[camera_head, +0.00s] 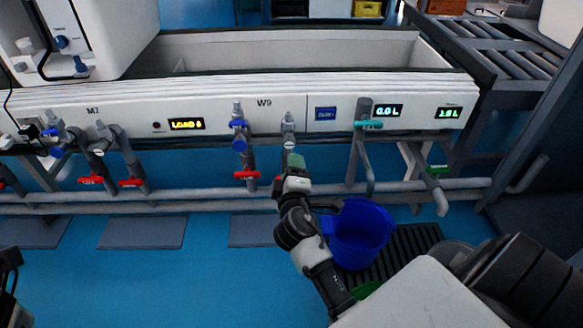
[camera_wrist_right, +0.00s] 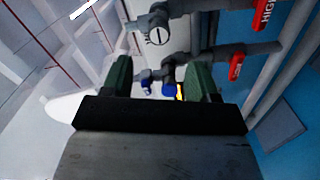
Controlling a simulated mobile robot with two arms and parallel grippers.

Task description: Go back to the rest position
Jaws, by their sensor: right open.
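My right gripper (camera_head: 294,163) is in front of the testline, just below the grey tap (camera_head: 289,125) near the W9 label. Its two green fingers stand apart in the right wrist view (camera_wrist_right: 160,78), with nothing gripped between them. Past the fingers are grey pipe fittings and a blue handle (camera_wrist_right: 169,89). Whether the fingers touch any fitting cannot be told. A dark piece at the lower left edge of the head view may be part of my left arm; no left fingers show.
A blue bucket (camera_head: 360,232) stands on a dark grate (camera_head: 415,240), right beside my right forearm. Red-handled valves (camera_head: 246,175) and grey pipes (camera_head: 220,196) run along the white testline (camera_head: 215,103). A grey roller rack (camera_head: 500,55) is at upper right. Blue floor (camera_head: 200,275) is clear at left.

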